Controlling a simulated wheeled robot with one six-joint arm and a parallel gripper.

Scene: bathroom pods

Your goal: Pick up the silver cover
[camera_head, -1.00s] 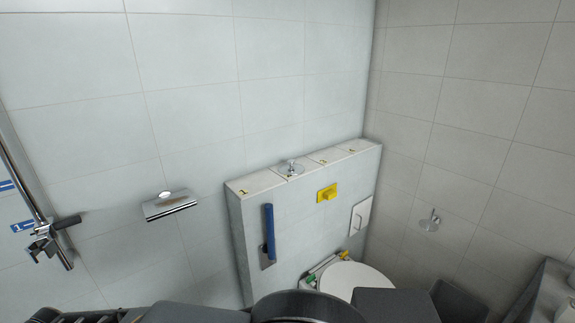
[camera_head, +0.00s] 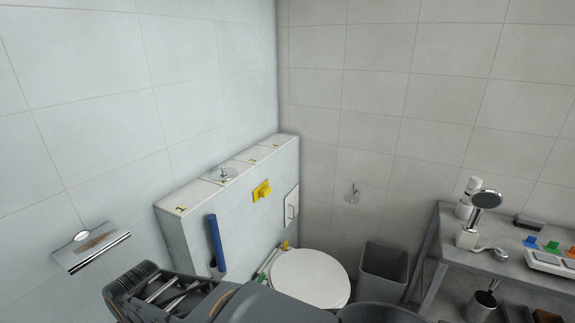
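A round silver cover with a raised knob (camera_head: 223,174) lies on top of the tiled ledge behind the toilet, near the ledge's left half. It seems to rest flat, with nothing touching it. My dark arm crosses the bottom of the view, below and apart from the ledge. Its left end (camera_head: 165,292) shows metal rods inside a dark housing. No fingertips can be made out there, so I cannot tell whether my gripper is open or shut.
The ledge (camera_head: 190,200) carries yellow number marks. A blue handle (camera_head: 216,243) and yellow block (camera_head: 262,190) are on its front. A silver paper holder (camera_head: 92,247) is left. The toilet lid (camera_head: 310,277), grey bin (camera_head: 384,270) and cluttered grey shelf (camera_head: 445,225) stand right.

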